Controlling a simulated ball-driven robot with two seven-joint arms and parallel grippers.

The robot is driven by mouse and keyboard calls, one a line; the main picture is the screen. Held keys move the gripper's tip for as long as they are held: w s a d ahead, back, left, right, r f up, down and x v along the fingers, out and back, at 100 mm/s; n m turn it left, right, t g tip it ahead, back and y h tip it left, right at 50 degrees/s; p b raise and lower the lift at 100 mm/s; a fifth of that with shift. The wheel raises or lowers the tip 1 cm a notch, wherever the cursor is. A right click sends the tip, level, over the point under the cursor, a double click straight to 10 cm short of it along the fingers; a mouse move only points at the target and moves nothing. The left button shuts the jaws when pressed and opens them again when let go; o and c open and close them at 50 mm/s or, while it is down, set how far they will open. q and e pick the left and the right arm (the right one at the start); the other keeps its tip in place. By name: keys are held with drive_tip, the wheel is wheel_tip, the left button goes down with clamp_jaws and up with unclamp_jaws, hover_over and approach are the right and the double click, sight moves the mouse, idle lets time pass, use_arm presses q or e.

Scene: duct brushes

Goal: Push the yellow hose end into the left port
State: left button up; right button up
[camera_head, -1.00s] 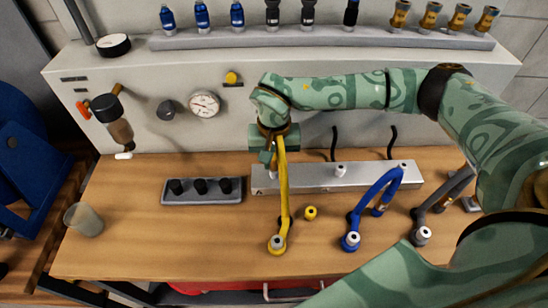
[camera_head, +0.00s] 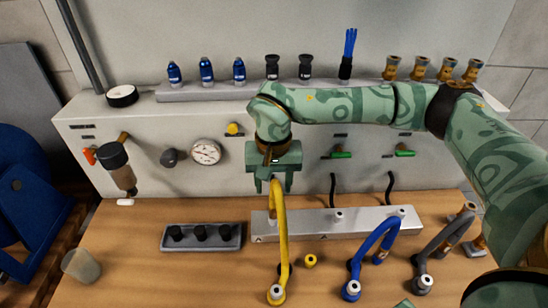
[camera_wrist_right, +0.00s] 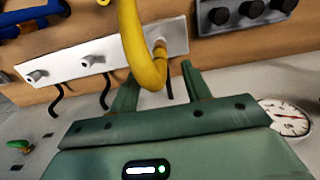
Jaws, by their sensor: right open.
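The yellow hose (camera_head: 281,235) arches from its base fitting (camera_head: 277,293) on the bench up to the metal port block (camera_head: 310,228). Its far end comes down at the left port; in the right wrist view the hose (camera_wrist_right: 135,40) bends in to that port (camera_wrist_right: 160,46). I cannot tell how deep it sits. My right gripper (camera_head: 273,187) is open above the top of the arch, its fingers on either side of it. In the right wrist view the fingers (camera_wrist_right: 158,82) are spread and grip nothing. My left gripper is not in view.
A blue hose (camera_head: 372,245) and a grey hose (camera_head: 440,245) stand to the right. A small yellow cap (camera_head: 310,261) lies beside the yellow hose. A tray of black caps (camera_head: 201,237) and a cup (camera_head: 81,265) are at left. A gauge (camera_head: 207,152) is on the panel behind.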

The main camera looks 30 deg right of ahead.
wheel_tip(320, 180, up, 7)
drive_tip(key=shift+p, duration=0.4)
